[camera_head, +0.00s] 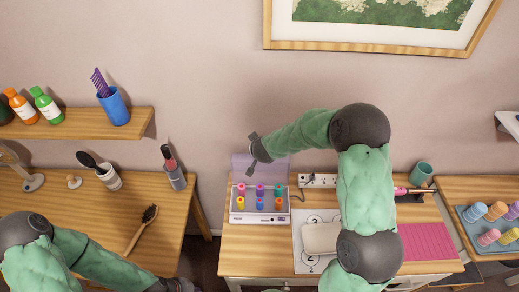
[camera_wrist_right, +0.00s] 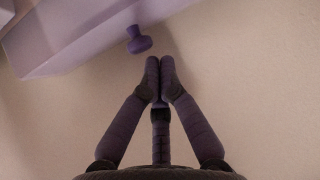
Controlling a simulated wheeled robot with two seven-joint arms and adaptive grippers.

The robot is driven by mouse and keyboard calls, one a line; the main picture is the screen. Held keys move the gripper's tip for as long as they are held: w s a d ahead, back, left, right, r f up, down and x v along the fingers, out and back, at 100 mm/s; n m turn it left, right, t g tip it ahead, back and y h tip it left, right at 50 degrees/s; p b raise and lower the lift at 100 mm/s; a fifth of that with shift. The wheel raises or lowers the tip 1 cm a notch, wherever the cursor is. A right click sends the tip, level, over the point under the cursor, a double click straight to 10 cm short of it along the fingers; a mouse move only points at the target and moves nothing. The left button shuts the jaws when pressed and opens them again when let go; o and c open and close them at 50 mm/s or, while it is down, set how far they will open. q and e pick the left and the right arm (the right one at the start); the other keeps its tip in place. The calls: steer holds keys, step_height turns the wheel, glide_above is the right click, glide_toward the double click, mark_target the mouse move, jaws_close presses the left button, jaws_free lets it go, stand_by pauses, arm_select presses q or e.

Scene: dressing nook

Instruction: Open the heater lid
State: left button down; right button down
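The heater (camera_head: 258,219) is a white box on the middle table, with several coloured rollers inside. Its pale purple lid (camera_head: 242,168) stands raised at the back, and the rollers are uncovered. In the right wrist view the lid (camera_wrist_right: 80,38) fills the upper left, with a dark purple knob (camera_wrist_right: 139,41) on it. My right gripper (camera_head: 251,152) is beside the top of the raised lid. Its fingertips (camera_wrist_right: 160,66) are together and empty, just short of the knob with a small gap. My left arm is at the lower left; its gripper is cut off by the bottom edge.
A power strip (camera_head: 318,181) with a cable is right of the heater. A white sheet with a pale pad (camera_head: 320,238) and a pink mat (camera_head: 428,242) lie further right. A hairbrush (camera_head: 142,230) lies on the left table. A gap separates the tables.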

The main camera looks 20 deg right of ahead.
arm_select(q)
steer(key=shift+f, duration=0.35)
arm_select(e)
steer(key=shift+x, duration=1)
